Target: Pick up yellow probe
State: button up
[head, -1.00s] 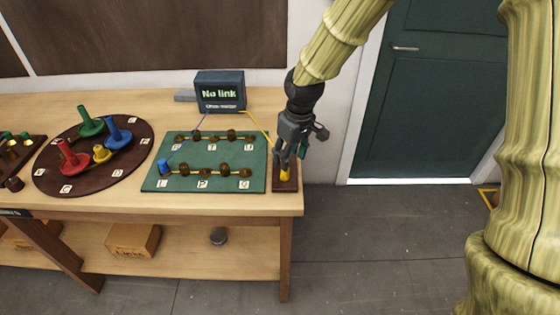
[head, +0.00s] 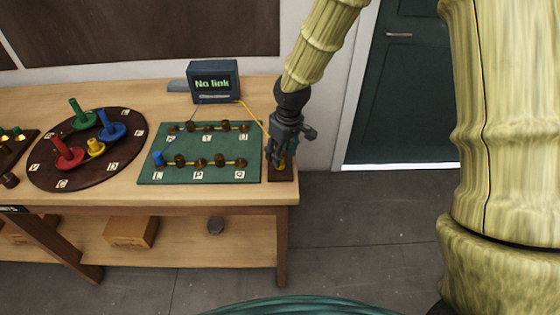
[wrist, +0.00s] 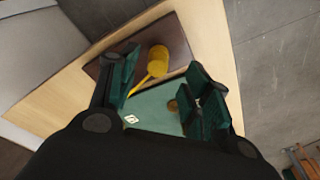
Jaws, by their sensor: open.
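The yellow probe (wrist: 157,62) stands on a dark brown base at the right end of the workbench. In the wrist view it shows between and just beyond the open fingers, with its yellow wire running down toward the green board. In the head view only a bit of the probe (head: 282,163) shows, mostly hidden behind my gripper (head: 278,158). My gripper points down over the dark base, its fingers apart and empty. In the wrist view my gripper (wrist: 160,90) has one finger on each side of the probe. I cannot tell whether either finger touches it.
The green board (head: 215,152) with brass posts and a blue probe (head: 158,158) lies left of the base. A "No link" monitor (head: 213,83) stands behind it. A round dark board (head: 90,160) with coloured pegs is farther left. The floor in front is clear.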

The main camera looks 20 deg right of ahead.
jog(key=shift+w+f+p, duration=0.25)
jog(key=shift+f+p, duration=0.15)
jog(key=shift+f, duration=0.35)
jog(key=shift+w+f+p, duration=0.2)
jog(key=shift+f+p, duration=0.15)
jog(key=shift+f, duration=1.05)
jog(key=c, duration=1.1)
